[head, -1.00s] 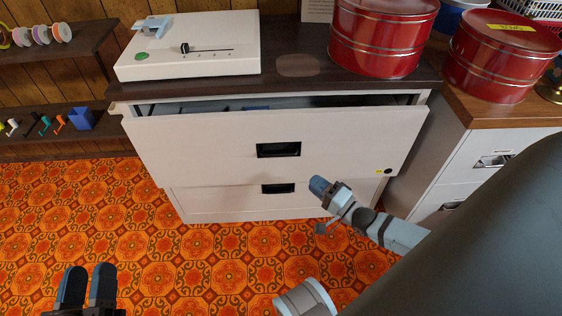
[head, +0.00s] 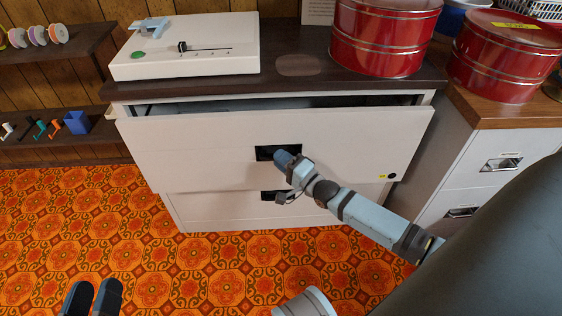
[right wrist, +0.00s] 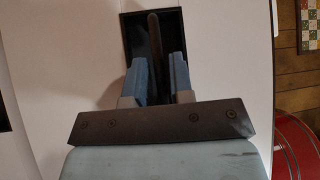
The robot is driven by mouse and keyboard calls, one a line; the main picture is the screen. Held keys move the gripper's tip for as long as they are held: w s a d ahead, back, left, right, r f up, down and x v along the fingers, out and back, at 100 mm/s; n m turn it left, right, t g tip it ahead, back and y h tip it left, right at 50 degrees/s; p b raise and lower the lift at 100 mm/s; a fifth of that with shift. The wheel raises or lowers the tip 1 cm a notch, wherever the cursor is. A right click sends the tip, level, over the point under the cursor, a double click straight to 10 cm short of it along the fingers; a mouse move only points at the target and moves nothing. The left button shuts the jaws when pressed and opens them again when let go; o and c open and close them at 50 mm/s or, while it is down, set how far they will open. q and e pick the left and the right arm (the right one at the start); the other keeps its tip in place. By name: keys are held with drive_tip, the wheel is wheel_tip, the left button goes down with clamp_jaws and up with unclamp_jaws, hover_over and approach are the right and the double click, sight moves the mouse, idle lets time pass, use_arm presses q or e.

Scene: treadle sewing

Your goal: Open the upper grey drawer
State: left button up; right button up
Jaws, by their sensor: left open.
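The upper grey drawer (head: 215,150) is pale and stands partly out of the cabinet, with a dark gap along its top. Its dark recessed handle (head: 264,153) is in the middle of the front. My right gripper (head: 283,158) is at this handle in the head view, hiding its right part. In the right wrist view, the fingers of my right gripper (right wrist: 158,75) are apart, on either side of the handle's bar (right wrist: 154,40); contact is unclear. My left gripper (head: 93,292) is open and empty at the lower left, away from the drawer.
A lower drawer (head: 215,212) is below. A white device (head: 185,50) and a red tin (head: 383,38) stand on the dark cabinet top. Another red tin (head: 500,60) stands on the cabinet at right. The patterned floor (head: 190,265) in front is clear.

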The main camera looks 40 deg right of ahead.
drive_tip(key=shift+w, duration=0.15)
clamp_jaws()
use_arm(q)
wheel_tip(320, 180, up, 8)
drive_tip(key=f+t+p, duration=0.1)
drive_tip(key=t+p, duration=0.2)
drive_tip(key=p, duration=0.3)
drive_tip(key=s+a+f+g+y+p, duration=0.1)
drive_tip(key=a+f+g+y+p, duration=0.1)
drive_tip(key=f, duration=0.3)
drive_tip(key=s+a+f+n+g+y+p, duration=0.1)
drive_tip(key=s+a+f+g+y+p, duration=0.1)
drive_tip(key=a+f+g, duration=0.1)
drive_tip(key=shift+a+f+p, duration=0.4)
drive_tip(key=shift+f, duration=0.45)
use_arm(e)
drive_tip(key=s+a, duration=0.5)
drive_tip(key=s, duration=0.4)
drive_tip(key=s+a, duration=0.6)
drive_tip(key=s, duration=0.3)
